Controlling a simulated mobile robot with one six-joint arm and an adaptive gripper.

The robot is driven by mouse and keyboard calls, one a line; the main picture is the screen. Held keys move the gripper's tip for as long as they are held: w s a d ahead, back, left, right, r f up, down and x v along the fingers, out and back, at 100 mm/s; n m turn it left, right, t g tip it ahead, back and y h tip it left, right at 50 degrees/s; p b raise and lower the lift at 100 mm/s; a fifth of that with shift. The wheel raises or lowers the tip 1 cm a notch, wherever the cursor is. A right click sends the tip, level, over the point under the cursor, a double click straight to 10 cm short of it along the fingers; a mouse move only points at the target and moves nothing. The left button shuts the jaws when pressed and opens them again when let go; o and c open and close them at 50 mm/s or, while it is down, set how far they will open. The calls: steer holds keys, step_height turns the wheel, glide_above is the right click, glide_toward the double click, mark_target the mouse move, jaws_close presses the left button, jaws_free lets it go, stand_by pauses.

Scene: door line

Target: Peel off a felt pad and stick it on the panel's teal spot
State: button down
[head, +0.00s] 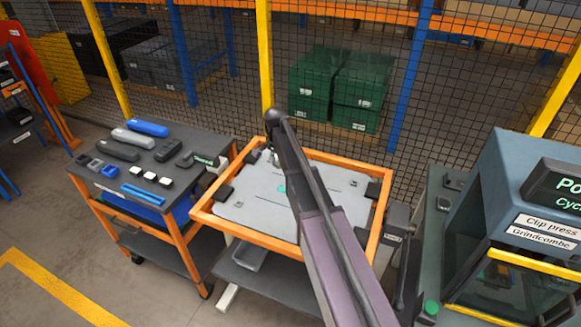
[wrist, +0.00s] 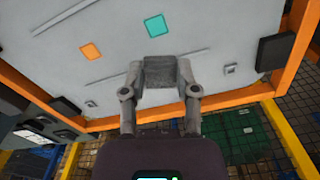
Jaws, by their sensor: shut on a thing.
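The pale grey panel (head: 250,208) lies in an orange frame; it also fills the top of the wrist view (wrist: 200,50). Its teal spot (wrist: 155,26) is a small square in the wrist view, just beyond my fingertips. In the head view the teal spot (head: 281,188) shows just left of my arm. My gripper (wrist: 160,80) is shut on a grey piece (wrist: 160,70), which looks like a felt pad, spanning between the fingertips. I cannot tell whether the piece touches the panel. In the head view my arm mostly hides the gripper.
An orange square (wrist: 91,52) and dark clamps (wrist: 274,51) are on or beside the panel. The orange frame (head: 245,236) surrounds it. A cart (head: 118,172) with handles and small parts stands left. A clip press (head: 520,220) stands right. A mesh fence (head: 225,80) runs behind.

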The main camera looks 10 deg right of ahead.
mark_target(282, 190)
steer(key=shift+d+r, duration=0.15)
steer(key=shift+w+d, duration=0.15)
steer(key=shift+d, duration=0.2)
steer(key=shift+d+f+n+b, duration=0.15)
steer(key=shift+f+n+b, duration=0.75)
steer(key=shift+f+b, duration=0.6)
steer(key=shift+d+f+n+b, duration=0.1)
steer(key=shift+f+n+b, duration=0.8)
steer(key=shift+f+b, duration=0.55)
steer(key=shift+f, duration=0.1)
steer(key=shift+f+b, duration=2.8)
steer(key=shift+b, duration=0.05)
